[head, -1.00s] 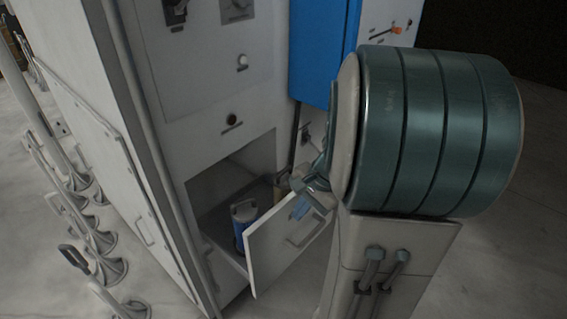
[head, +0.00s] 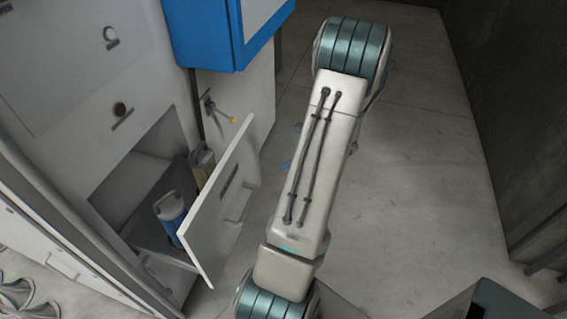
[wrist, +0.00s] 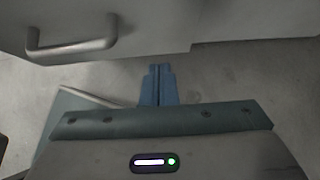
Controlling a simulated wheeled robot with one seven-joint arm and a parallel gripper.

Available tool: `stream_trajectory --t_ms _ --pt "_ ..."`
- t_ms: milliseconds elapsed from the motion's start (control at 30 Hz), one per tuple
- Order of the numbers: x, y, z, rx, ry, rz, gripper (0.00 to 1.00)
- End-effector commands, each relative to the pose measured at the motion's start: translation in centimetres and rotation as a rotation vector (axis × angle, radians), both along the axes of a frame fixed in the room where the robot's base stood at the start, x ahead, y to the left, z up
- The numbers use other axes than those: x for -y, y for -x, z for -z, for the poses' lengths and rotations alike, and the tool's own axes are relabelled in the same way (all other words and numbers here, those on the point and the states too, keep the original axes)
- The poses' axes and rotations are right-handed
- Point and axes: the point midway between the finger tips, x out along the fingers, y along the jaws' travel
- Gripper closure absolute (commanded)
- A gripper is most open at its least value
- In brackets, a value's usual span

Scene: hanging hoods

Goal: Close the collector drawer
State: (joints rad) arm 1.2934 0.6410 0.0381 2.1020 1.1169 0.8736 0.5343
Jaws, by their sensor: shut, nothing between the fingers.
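The collector drawer (head: 215,215) stands pulled out from the lower opening of the white cabinet, its white front panel with a bar handle (head: 238,208) facing right. Inside it are a blue canister with a white top (head: 171,208) and a beige container (head: 202,163). In the wrist view, a pale panel edge with a bar handle (wrist: 72,46), apparently the drawer front, crosses the top. My gripper (wrist: 159,70) is shut and empty, its blue fingers pointing toward that panel, right of the handle. In the head view my arm hides most of the gripper; it is right of the drawer front.
A blue box (head: 205,35) hangs on the cabinet above and behind the drawer. A small lever with a yellow tip (head: 222,114) sticks out from the cabinet side. Metal horn-shaped hoods (head: 18,292) show at lower left. Open floor (head: 420,170) lies to the right, up to a dark wall.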

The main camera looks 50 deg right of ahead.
Motion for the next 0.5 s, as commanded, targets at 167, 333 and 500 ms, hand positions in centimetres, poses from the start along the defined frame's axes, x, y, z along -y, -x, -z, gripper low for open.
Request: stream_trajectory --t_ms 167,333,500 --pt "-1.3 -2.7 2.9 0.0 -0.004 -0.006 1.0" --pt "-2.1 -4.8 5.4 0.0 -0.003 -0.003 1.0" --pt "-3.0 -7.2 4.9 0.0 0.002 -0.004 1.0"
